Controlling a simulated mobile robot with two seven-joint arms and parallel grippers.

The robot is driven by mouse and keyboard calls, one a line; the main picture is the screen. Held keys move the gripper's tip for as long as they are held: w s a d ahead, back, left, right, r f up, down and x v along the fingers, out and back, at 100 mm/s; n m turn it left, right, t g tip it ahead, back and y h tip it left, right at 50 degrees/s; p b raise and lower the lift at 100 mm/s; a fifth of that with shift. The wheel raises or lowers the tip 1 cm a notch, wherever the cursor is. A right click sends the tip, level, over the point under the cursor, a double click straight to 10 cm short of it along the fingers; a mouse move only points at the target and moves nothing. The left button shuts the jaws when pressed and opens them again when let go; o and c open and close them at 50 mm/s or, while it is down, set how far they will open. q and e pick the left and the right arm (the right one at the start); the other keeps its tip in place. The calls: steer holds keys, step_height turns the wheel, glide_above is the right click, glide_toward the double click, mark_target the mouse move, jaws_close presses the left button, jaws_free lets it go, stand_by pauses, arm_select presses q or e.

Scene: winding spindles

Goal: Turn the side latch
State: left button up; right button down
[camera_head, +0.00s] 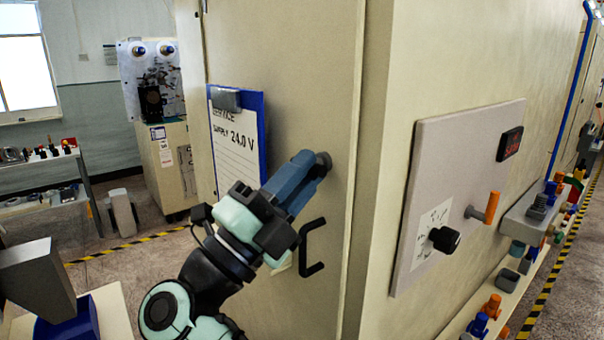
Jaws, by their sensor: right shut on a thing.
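The latch (324,161) is a small dark round piece near the right edge of the beige cabinet door (290,60). It is mostly hidden by my right gripper (312,168). The blue-grey fingers of that gripper are closed together on it, pointing up and right, and the wrist comes from below. A black C-shaped door handle (312,248) is just below the fingers and apart from them. My left gripper is not in view.
On the cabinet's right face, a panel (428,150) carries a black knob (444,239), an orange-handled crank (491,207) and a red display (510,144). A shelf (534,205) with coloured parts stands at the right.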

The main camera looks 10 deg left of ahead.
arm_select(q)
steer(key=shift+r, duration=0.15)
arm_select(e)
steer(key=shift+m+g+h, duration=0.6)
steer(key=shift+m+h, duration=0.1)
steer(key=shift+m, duration=0.3)
steer(key=c, duration=1.4)
jaws_free()
arm_select(q)
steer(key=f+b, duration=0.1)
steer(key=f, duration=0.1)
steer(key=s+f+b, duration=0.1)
steer(key=b, duration=0.1)
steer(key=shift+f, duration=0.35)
arm_select(e)
steer(key=v, duration=1.3)
steer(key=shift+s+a+f, duration=0.1)
steer(key=shift+s, duration=0.05)
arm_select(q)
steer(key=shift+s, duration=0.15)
